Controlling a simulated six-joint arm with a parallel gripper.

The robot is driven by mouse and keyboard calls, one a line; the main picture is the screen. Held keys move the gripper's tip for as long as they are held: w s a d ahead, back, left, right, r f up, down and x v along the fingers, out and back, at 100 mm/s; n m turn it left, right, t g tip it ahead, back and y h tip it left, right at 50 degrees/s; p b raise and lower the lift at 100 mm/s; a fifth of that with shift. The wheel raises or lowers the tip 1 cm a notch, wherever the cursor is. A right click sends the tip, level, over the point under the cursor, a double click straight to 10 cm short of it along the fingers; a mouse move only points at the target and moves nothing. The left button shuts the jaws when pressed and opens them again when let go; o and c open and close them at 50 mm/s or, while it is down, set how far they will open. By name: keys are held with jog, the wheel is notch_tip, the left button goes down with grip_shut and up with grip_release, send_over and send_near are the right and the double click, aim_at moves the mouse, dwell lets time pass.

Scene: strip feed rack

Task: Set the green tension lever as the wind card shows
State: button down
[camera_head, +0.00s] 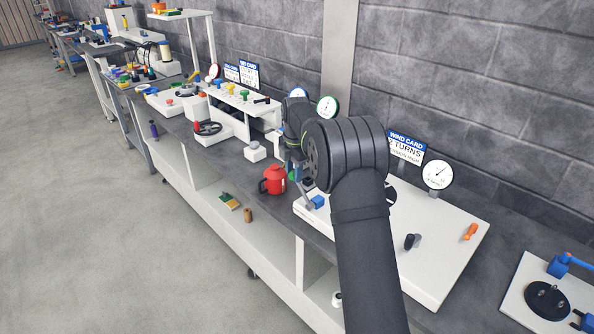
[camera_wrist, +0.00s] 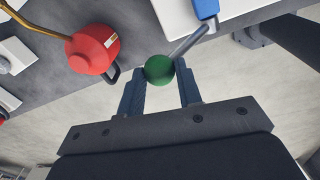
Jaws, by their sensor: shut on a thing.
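The green tension lever has a round green knob (camera_wrist: 159,69) on a grey rod (camera_wrist: 189,42), which runs to a blue mount (camera_wrist: 206,8) on the white base. My gripper (camera_wrist: 161,78) is shut on the green knob, one finger on each side of it. In the head view the blue mount (camera_head: 317,202) shows at the base's left corner, and the knob is mostly hidden by my gripper (camera_head: 294,170). The wind card (camera_head: 406,148) stands behind the white base. It seems to read "7 TURNS"; my arm covers its left edge and its smaller line is unreadable.
A red pot (camera_head: 273,181) stands close left of my gripper, and it also shows in the wrist view (camera_wrist: 92,50). The white base (camera_head: 440,262) carries a dial gauge (camera_head: 437,175), a black knob (camera_head: 409,242) and an orange lever (camera_head: 470,232). Open floor lies in front.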

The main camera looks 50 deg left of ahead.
jog(key=shift+s+a+f, duration=0.15)
jog(key=shift+a+f, duration=0.65)
jog(key=shift+s+a+f, duration=0.1)
jog(key=shift+a+f, duration=0.7)
jog(key=c, duration=1)
grip_release()
jog(key=shift+f, duration=0.25)
jog(key=shift+c, duration=0.2)
notch_tip(320, 180, up, 19)
jog(key=d, duration=0.1)
jog(key=shift+d, duration=0.15)
jog(key=shift+w, duration=0.1)
notch_tip(320, 180, down, 16)
jog(key=a, duration=0.1)
jog(key=shift+w+f, duration=0.15)
